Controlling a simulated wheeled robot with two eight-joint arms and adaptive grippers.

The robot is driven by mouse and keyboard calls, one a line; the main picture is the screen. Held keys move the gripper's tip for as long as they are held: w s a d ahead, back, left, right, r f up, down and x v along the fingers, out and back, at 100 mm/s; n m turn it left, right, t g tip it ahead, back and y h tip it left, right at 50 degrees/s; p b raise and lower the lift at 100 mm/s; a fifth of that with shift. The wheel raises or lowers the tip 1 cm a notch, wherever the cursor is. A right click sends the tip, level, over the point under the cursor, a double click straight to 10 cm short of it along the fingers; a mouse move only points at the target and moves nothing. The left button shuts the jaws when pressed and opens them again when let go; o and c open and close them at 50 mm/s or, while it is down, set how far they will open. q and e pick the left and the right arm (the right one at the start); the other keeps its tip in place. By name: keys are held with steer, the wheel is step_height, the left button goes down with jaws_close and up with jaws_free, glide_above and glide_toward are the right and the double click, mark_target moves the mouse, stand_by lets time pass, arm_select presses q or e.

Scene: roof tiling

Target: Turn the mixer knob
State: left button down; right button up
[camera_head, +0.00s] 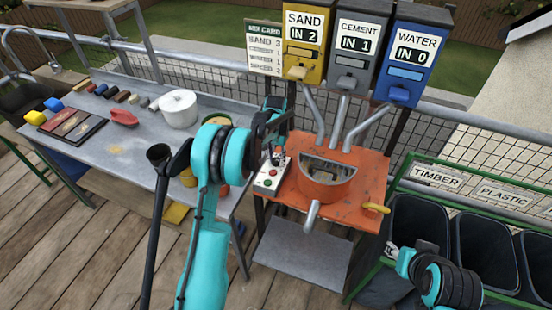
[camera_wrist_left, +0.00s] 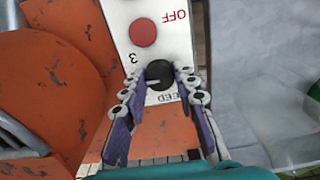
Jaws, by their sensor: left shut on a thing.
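The mixer's control box (camera_head: 266,182) is a white panel with red and green buttons, beside the orange mixer (camera_head: 318,190) on an orange stand. In the left wrist view, the black round knob (camera_wrist_left: 158,72) sits on the white panel (camera_wrist_left: 128,12) below a red button (camera_wrist_left: 143,32). A pale mark points left on it, with a "3" nearby and part of the word "SPEED". My left gripper (camera_head: 276,158) reaches down onto the box. Its fingertips (camera_wrist_left: 161,80) are shut on the knob from both sides. My right gripper (camera_head: 400,254) is low at the right, away from the mixer; its finger opening is unclear.
Sand (camera_head: 304,32), cement (camera_head: 358,48) and water (camera_head: 412,58) dispensers stand behind the mixer, with chutes leading down. Dark bins (camera_head: 420,222) stand at right near my right arm.

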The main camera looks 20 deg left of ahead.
mark_target(276, 160)
stand_by(0.3)
arm_select(q)
steer(key=c, duration=1.2)
jaws_free()
step_height(276, 160, up, 12)
